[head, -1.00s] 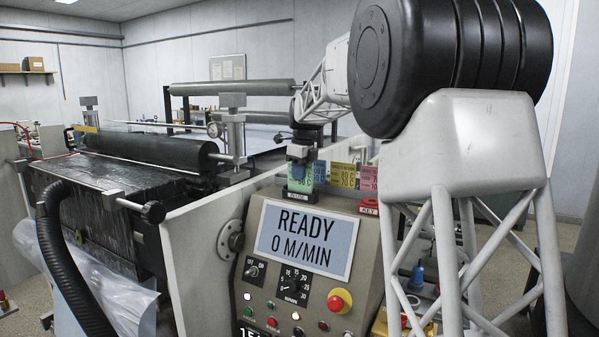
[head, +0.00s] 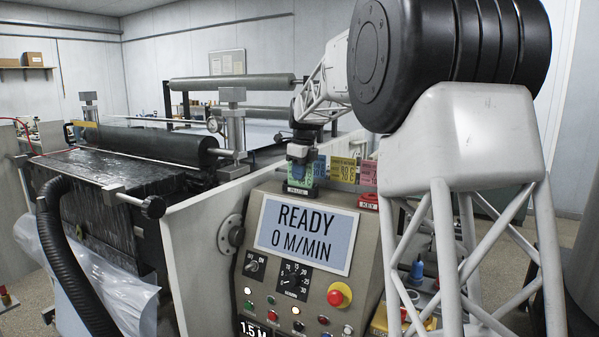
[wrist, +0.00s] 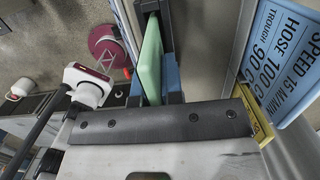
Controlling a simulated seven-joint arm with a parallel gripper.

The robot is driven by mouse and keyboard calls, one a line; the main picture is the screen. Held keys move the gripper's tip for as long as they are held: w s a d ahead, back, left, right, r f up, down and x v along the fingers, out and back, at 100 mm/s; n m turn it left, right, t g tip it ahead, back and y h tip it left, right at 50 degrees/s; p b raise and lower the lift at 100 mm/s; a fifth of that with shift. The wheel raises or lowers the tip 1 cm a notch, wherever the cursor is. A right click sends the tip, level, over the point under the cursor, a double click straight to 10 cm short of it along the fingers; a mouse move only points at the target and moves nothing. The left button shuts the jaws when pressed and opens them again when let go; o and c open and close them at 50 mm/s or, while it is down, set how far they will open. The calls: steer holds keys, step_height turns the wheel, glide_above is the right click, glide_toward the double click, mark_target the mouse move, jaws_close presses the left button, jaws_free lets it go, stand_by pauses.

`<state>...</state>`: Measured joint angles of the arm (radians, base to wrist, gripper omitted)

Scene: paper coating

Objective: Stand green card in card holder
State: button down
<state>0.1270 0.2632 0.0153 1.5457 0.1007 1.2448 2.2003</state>
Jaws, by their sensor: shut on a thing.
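The green card (head: 301,181) is upright at the top left edge of the control panel in the head view. Its lower edge is at a small holder with a dark label (head: 298,191); I cannot tell whether it is fully seated. My gripper (head: 299,160) is above it, pointing down, shut on the card's upper part. In the wrist view the green card (wrist: 151,62) shows as a thin slab between the blue finger pads. The holder's slot is hidden there.
A blue card (wrist: 287,65) and a yellow card (head: 344,170) stand just right of the green one, with a pink card (head: 369,173) beyond. The console display (head: 307,235) is below. A long roller (head: 232,82) is behind my arm.

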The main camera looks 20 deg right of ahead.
steer(key=c, duration=1.2)
jaws_free()
steer(key=shift+o, duration=0.2)
steer(key=shift+s+d+r, duration=0.1)
steer(key=shift+r, duration=1.2)
steer(key=shift+s+d+r, duration=0.1)
steer(key=shift+s+r, duration=0.05)
steer(key=shift+r, duration=1.15)
steer(key=shift+s+d+r, duration=0.1)
steer(key=shift+r, duration=1.2)
steer(key=shift+s, duration=0.1)
